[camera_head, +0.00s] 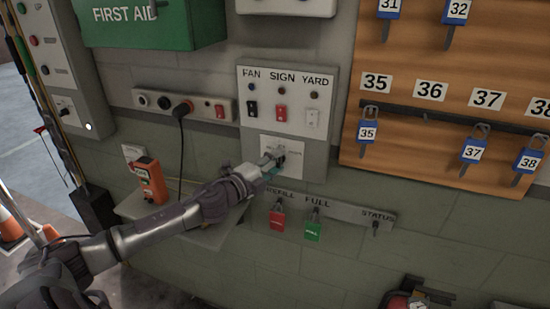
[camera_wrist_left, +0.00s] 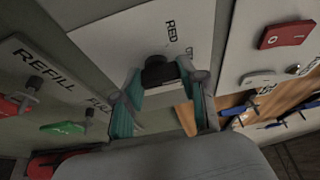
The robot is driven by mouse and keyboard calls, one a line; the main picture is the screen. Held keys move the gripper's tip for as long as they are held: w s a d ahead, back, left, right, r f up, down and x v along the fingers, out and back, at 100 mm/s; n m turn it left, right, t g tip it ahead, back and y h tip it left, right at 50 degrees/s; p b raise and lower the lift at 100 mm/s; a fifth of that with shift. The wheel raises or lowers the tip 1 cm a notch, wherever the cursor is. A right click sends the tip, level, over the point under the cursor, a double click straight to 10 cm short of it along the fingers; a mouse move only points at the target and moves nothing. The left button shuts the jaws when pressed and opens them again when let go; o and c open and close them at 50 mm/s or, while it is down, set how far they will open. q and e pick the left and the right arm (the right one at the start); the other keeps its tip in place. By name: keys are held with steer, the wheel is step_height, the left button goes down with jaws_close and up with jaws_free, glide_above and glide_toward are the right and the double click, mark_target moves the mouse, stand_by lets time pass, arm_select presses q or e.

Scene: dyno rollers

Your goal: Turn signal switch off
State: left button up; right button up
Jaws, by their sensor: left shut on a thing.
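The switch is a black knob (camera_wrist_left: 158,70) on a white plate (camera_head: 283,149) below the FAN, SIGN and YARD rockers. In the wrist view the word RED shows on the plate beside the knob; other lettering is partly covered. My left gripper (camera_head: 272,163) reaches the plate from the lower left. In the wrist view its teal fingertips (camera_wrist_left: 163,82) are around the knob, one on each side, shut on it. The knob's exact setting cannot be told, since the fingers cover much of it. My right gripper is not in view.
The SIGN rocker (camera_head: 281,113) is red. Below hang a red tag (camera_head: 277,219) and a green tag (camera_head: 313,231) on a rail. An orange handheld device (camera_head: 150,180) stands on a small shelf at the left. A wooden key board (camera_head: 400,145) is at the right.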

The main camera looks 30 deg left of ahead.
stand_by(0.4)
arm_select(q)
steer(key=o, duration=1.1)
steer(key=shift+o, duration=0.2)
steer(key=shift+s, duration=0.1)
steer(key=s+a, duration=0.1)
steer(key=s, duration=1)
steer(key=shift+s+a, duration=0.4)
